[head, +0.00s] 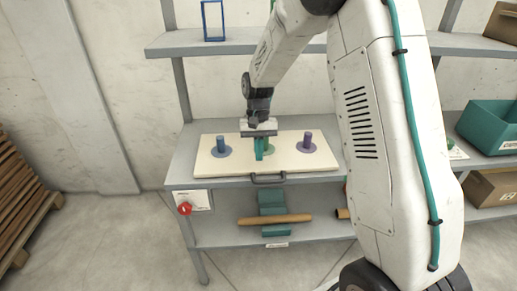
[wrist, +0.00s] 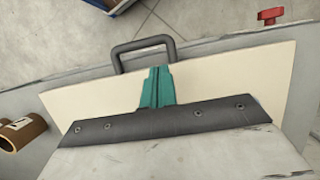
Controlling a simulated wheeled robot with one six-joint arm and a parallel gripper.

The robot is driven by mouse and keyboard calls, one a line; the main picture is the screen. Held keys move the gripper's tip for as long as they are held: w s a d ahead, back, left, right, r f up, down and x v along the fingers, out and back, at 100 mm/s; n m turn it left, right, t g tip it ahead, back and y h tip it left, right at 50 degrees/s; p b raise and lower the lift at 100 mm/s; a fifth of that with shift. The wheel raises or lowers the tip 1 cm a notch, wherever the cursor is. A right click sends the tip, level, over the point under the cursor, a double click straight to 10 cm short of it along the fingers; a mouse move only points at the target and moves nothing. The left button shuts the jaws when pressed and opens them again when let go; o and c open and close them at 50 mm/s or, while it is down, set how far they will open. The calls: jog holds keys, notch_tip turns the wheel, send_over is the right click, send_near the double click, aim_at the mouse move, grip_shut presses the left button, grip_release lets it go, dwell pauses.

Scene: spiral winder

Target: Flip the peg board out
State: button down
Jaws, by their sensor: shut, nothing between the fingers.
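The peg board (head: 215,168) is a cream panel lying flat on the grey bench top. It bears a blue peg (head: 221,143) at the left, a green peg (head: 269,146) in the middle and a purple peg (head: 307,140) at the right, each with a disc at its base. A dark bar handle (head: 268,180) is at its front edge; the handle also shows in the wrist view (wrist: 142,47). My gripper (head: 259,155), with teal fingers, is shut and empty above the board, behind the handle. It partly hides the green peg. In the wrist view my fingertips (wrist: 158,72) appear apart from the handle.
A red knob (head: 184,208) is on the bench's left front. The lower shelf holds a brown tube (head: 290,219) on teal supports. A blue frame (head: 213,20) stands on the upper shelf (head: 170,45). A teal bin (head: 480,130) is at right. The floor in front is open.

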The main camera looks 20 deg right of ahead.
aim_at(259, 169)
jog(key=x, duration=0.6)
jog(key=shift+f, duration=0.1)
